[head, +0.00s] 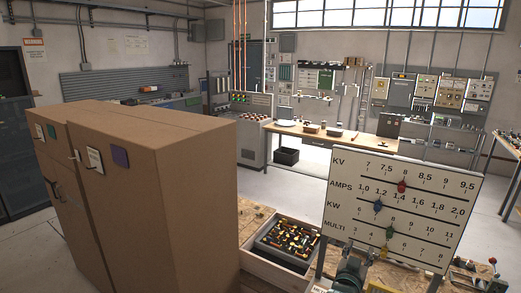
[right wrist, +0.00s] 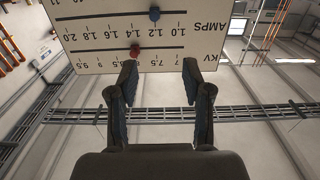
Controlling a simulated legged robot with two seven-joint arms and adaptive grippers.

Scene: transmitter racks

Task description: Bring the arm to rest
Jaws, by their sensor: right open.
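My right gripper (head: 350,268) shows at the bottom of the head view, low in front of the white slider panel (head: 440,200). In the right wrist view the gripper (right wrist: 160,80) is open, its two dark fingers apart with nothing between them. The panel (right wrist: 100,40) appears upside down beyond the fingertips there. It carries rows marked KV, AMPS, KW and MULTI. A red knob (head: 402,187) sits on the KV row, a blue knob (head: 378,206) on AMPS, a green knob (head: 390,232) on KW and a yellow knob (head: 383,253) on MULTI. My left gripper is not in view.
Brown cabinets (head: 175,190) stand at the left. A grey bin (head: 268,251) of small coloured parts sits in a wooden tray left of the panel. A workbench (head: 345,141) and wall-mounted boxes (head: 438,90) are at the back. Open floor (head: 300,187) lies between.

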